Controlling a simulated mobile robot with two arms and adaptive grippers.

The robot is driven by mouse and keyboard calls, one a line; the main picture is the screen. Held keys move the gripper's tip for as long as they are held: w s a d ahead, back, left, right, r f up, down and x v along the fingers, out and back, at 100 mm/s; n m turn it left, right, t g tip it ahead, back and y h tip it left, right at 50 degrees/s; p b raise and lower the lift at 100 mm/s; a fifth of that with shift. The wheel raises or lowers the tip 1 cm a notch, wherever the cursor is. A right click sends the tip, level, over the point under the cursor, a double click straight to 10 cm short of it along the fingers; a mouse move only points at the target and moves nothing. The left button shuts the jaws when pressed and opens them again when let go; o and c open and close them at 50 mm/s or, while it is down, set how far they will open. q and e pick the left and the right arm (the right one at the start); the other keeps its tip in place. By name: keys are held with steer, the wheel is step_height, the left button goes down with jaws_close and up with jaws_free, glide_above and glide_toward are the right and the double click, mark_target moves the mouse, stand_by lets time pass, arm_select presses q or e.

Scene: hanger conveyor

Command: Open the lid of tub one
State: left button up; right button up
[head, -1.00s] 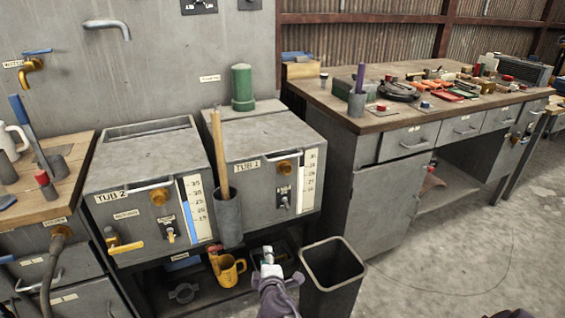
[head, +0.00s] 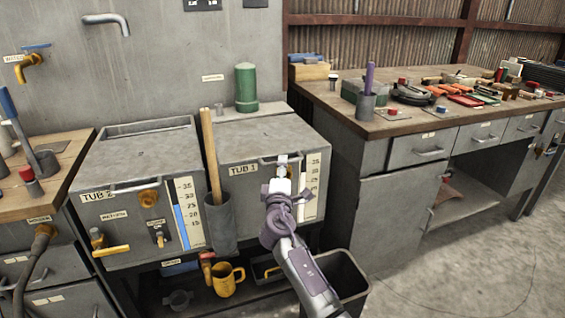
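Tub 1 (head: 237,186) is the grey metal box right of tub 2, with a "TUB 1" label and a level scale on its front. Its grey lid (head: 265,136) lies flat and shut on top. A bar handle (head: 263,162) runs along the upper front edge. My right gripper (head: 283,160) is in front of tub 1, its tip at the right end of the handle. I cannot tell whether it touches the handle or whether its fingers are open. It hides the tub's front knob. My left gripper is not in view.
Tub 2 (head: 110,230) stands to the left. A grey holder (head: 221,222) with a wooden stick stands between the tubs. A green cylinder (head: 246,88) stands behind the lid. A dark bin (head: 350,283) is below my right arm. A workbench (head: 395,124) with tools is on the right.

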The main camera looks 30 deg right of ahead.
steer(key=shift+x, duration=1.5)
steer(key=shift+c, duration=0.2)
jaws_close()
